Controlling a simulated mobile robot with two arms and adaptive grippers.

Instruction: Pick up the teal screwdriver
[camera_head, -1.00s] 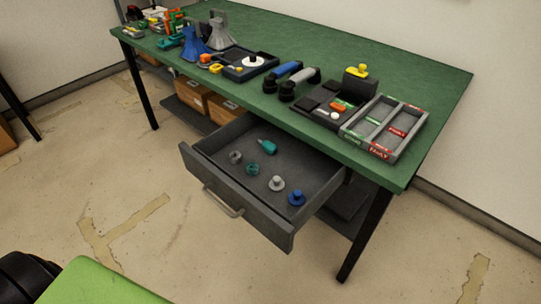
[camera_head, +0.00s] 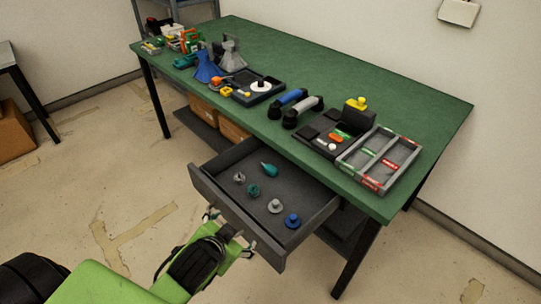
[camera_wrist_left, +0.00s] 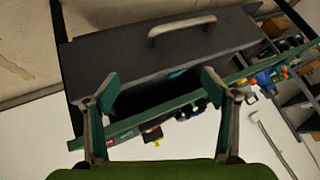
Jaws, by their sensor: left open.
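The teal screwdriver (camera_head: 269,170) lies in the open drawer (camera_head: 305,229), toward its back left, with its rounded teal handle showing. A small teal patch (camera_wrist_left: 177,73) shows inside the drawer in the left wrist view; I cannot tell which item it is. My left gripper (camera_head: 231,231) is open and empty at the drawer's front, apart from the screwdriver. Its two spread fingers (camera_wrist_left: 158,80) frame the drawer in the left wrist view. My right gripper is not in view.
The drawer also holds a grey ring (camera_head: 239,177), a teal ring (camera_head: 253,190), a grey knob (camera_head: 275,206) and a blue knob (camera_head: 292,221). The green tabletop (camera_head: 400,105) overhangs the drawer's back and carries handsets (camera_head: 303,111) and a sorting tray (camera_head: 376,161).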

